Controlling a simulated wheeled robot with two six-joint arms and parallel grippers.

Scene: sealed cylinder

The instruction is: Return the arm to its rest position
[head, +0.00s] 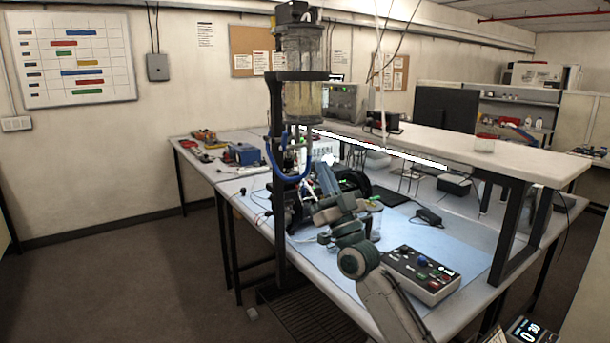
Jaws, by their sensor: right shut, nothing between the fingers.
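A clear upright cylinder (301,100) with a dark cap stands high on a black column at the near edge of the bench. A blue hose (290,178) loops below it. My right arm comes in from the bottom and reaches up and left over the bench. My right gripper (326,180) is in front of dark equipment below the cylinder. It is shut and holds nothing. Its tips are small and hard to separate from the dark parts behind. Whether it touches anything there cannot be told. My left gripper is not in view.
A control box (422,272) with coloured knobs sits on the blue mat (465,262), right of my right arm. A raised white shelf (480,149) spans the bench's right side. The floor at left is clear.

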